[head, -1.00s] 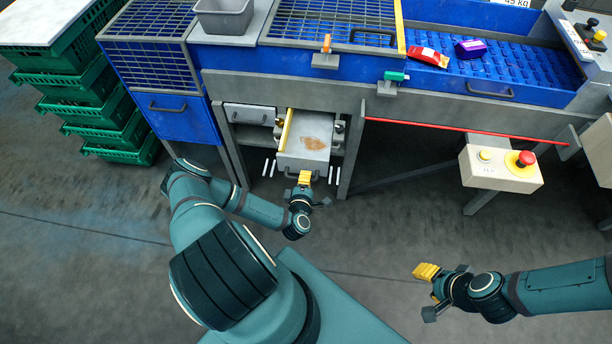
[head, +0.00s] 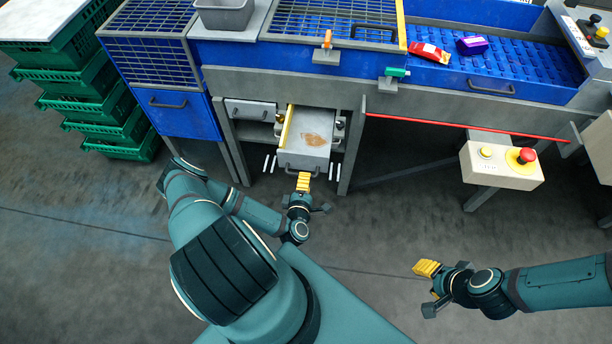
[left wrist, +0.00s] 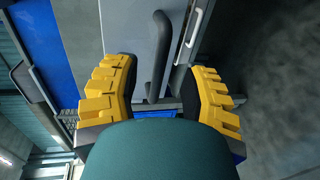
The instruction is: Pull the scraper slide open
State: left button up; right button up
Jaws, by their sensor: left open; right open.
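The scraper slide (head: 294,158) is a grey drawer with a yellow strip along its left side and a brown stain on its floor. It stands out from under the blue machine. Its dark bar handle is at its front, and it also shows in the left wrist view (left wrist: 158,55). My left gripper (head: 304,180) is open just in front of the slide. In the left wrist view the handle lies between the spread yellow fingers, with a gap on each side. My right gripper (head: 427,270) is open and empty over the floor, away from the machine.
A closed grey drawer (head: 250,111) is left of the slide. Frame legs stand on both sides. A red rod (head: 450,124) and a control box with a red button (head: 500,167) are to the right. Green crates (head: 125,130) are stacked at left. The floor in front is clear.

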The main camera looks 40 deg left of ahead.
pick_arm(q)
jog(key=v, duration=0.8)
jog(key=shift+d, duration=0.15)
